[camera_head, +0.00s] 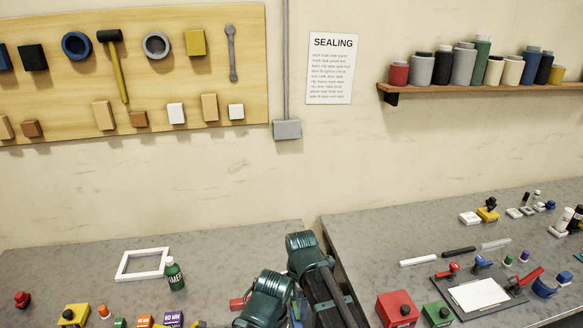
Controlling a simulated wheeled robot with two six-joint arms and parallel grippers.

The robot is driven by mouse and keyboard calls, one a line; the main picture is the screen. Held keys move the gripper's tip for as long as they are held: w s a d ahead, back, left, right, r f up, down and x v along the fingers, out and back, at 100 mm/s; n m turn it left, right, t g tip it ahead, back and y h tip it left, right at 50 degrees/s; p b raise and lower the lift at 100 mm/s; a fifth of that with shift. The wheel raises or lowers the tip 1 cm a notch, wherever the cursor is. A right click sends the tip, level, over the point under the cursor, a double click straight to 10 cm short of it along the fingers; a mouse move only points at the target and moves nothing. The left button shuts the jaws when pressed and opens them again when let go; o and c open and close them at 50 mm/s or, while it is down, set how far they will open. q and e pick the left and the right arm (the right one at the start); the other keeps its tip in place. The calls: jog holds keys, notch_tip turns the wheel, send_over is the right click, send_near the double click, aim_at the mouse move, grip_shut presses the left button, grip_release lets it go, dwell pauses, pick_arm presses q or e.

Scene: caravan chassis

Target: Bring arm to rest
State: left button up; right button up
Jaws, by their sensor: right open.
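My right arm, with dark teal joints and a black link, rises at the bottom centre over the gap between the two grey worktops. My right gripper (297,306) is low among these links, largely hidden by them, and open. I see nothing held in it. A red block (237,304) lies on the left worktop just left of the arm. My left gripper is not in view.
The left worktop (230,246) bears a white frame (143,264), a green bottle (174,274) and small coloured boxes. The right worktop (370,235) holds a clipboard (480,295), red box (397,308) and several small items. A pegboard (70,75) and shelf (480,91) are on the wall.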

jog(key=s+d+m, duration=0.4)
jog(key=d+m, duration=0.3)
jog(key=m, duration=0.3)
jog(key=s+d+m, duration=0.4)
jog(key=d+m, duration=0.4)
jog(key=m, duration=0.2)
jog(key=s+a+f+n+h+b, duration=0.1)
jog(key=s+a+f+n+b, duration=0.2)
jog(key=a+f+b, duration=0.8)
jog(key=shift+s+a+f+b, duration=0.15)
jog(key=shift+s+f+b, duration=0.8)
jog(key=shift+s, duration=0.3)
jog(key=shift+r, duration=0.1)
